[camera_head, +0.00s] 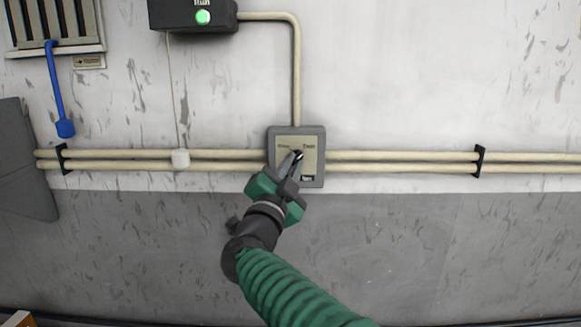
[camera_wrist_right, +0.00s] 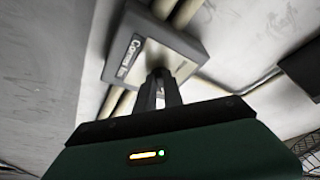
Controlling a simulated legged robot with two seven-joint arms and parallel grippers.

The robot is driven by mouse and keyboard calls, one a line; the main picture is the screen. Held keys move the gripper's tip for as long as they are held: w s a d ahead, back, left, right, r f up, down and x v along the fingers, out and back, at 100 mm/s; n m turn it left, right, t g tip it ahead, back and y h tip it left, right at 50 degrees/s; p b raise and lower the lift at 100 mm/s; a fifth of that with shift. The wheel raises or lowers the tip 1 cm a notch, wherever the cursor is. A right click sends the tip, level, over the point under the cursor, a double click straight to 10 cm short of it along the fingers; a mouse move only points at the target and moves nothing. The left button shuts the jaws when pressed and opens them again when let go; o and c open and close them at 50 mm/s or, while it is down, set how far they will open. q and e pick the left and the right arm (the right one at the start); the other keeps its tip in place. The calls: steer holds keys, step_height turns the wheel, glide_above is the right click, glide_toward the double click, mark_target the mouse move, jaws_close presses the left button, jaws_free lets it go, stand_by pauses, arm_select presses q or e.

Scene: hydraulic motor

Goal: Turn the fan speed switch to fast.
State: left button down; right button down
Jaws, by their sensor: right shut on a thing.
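The fan speed switch box (camera_head: 316,140) is a grey box with a beige faceplate on the wall, in the middle of the head view. Its small labels are too blurred to read surely. My right gripper (camera_head: 293,158) reaches it from below, with its fingers at the dark knob (camera_head: 299,154) in the middle of the faceplate. The fingers are shut on the knob and partly hide it. In the right wrist view the shut fingers (camera_wrist_right: 159,78) point at the box (camera_wrist_right: 123,56), hiding most of the knob. My left gripper is not in view.
Beige pipes (camera_head: 400,156) run along the wall on both sides, with a black bracket (camera_head: 478,161) at right. A black box with a green light (camera_head: 203,17) is above. A blue lever (camera_head: 56,90) and a pull cord with a white end (camera_head: 180,158) hang at left.

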steer(key=c, duration=1.5)
jaws_free()
steer(key=shift+d+r, duration=0.1)
steer(key=shift+r, duration=0.2)
steer(key=shift+o, duration=0.2)
steer(key=shift+f, duration=0.15)
steer(key=shift+s+f+b, duration=0.15)
steer(key=shift+f+b, duration=0.1)
steer(key=shift+b, duration=0.05)
steer(key=b+v, duration=0.7)
steer(key=v, duration=0.9)
steer(key=shift+a, duration=0.2)
steer(key=shift+s, duration=0.1)
